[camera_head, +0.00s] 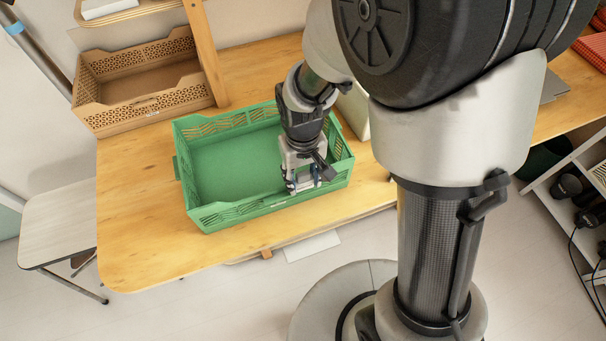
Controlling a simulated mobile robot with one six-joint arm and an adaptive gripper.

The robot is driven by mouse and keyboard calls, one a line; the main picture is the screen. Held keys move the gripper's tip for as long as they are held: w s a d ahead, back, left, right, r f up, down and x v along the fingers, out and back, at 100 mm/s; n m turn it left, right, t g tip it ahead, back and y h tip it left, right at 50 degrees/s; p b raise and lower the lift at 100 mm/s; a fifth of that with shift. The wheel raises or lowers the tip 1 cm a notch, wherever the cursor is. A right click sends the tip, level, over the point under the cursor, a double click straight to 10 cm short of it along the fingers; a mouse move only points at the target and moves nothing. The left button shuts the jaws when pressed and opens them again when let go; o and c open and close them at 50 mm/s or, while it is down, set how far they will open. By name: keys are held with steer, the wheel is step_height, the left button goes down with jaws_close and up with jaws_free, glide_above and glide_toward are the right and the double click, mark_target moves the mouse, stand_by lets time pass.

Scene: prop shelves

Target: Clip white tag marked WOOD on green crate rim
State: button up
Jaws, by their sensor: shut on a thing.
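The green crate (232,217) stands on the wooden table, open at the top, with slotted walls. My gripper (304,186) points down over the crate's near right part, close to its near rim. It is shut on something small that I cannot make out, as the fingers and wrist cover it. The white tag marked WOOD cannot be told apart in this view. Whether the gripper touches the rim is also unclear.
A brown crate (147,112) stands at the table's back left, beside a wooden post (205,55). The wooden table (133,225) is clear left of the green crate. A pale stool (62,222) stands at left. A shelf unit (565,200) with dark items is at right.

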mark_target(303, 174)
steer(key=o, duration=0.8)
step_height(303, 174, up, 12)
stand_by(0.5)
stand_by(0.3)
steer(key=s+d+r+m+t, duration=0.1)
steer(key=s+d+r+t, duration=0.1)
steer(key=s+d+r, duration=0.2)
steer(key=s+d+r+m+t, duration=0.2)
steer(key=s+d+r, duration=0.3)
steer(key=s+d, duration=0.2)
steer(key=s, duration=0.2)
steer(key=shift+s+r+t, duration=0.2)
steer(key=shift+s+t, duration=0.1)
